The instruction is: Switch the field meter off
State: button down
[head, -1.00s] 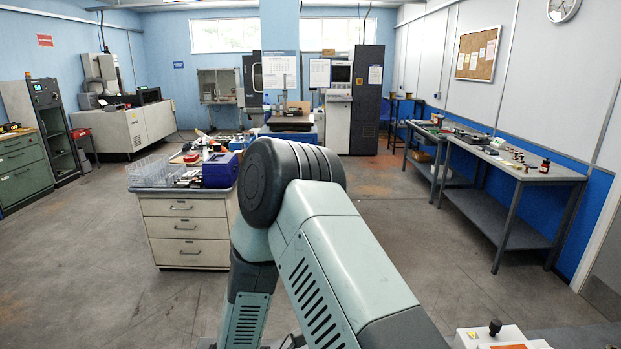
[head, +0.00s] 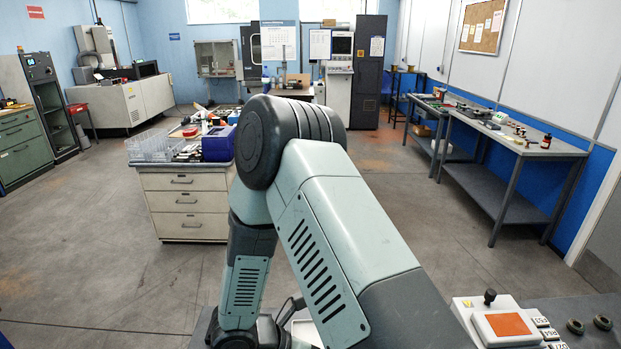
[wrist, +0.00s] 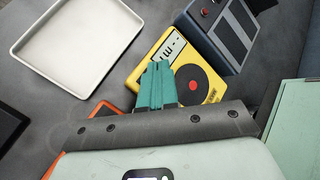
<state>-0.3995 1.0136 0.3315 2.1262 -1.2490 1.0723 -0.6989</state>
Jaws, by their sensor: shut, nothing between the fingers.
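A yellow device (wrist: 205,60) lies on the grey bench in the wrist view. It has a white marked panel (wrist: 171,46) and a black disc with a red centre (wrist: 191,83); it seems to be the field meter, but its lettering is too small to read. My gripper (wrist: 157,68) has teal fingers closed together, with nothing between them. The tips lie over the yellow device's left part beside the white panel, hiding some of it; I cannot tell whether they touch. In the head view my arm shows, but my gripper is out of sight.
In the wrist view, a blue-grey box (wrist: 232,34) stands at upper right, a white tray (wrist: 76,40) at upper left, and an orange-edged thing (wrist: 104,109) beside my gripper. In the head view, a pale box with an orange panel (head: 507,324) stands at lower right.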

jog(key=shift+r, duration=0.1)
notch_tip(320, 180, up, 6)
jog(key=shift+f, duration=0.1)
dwell(0.4)
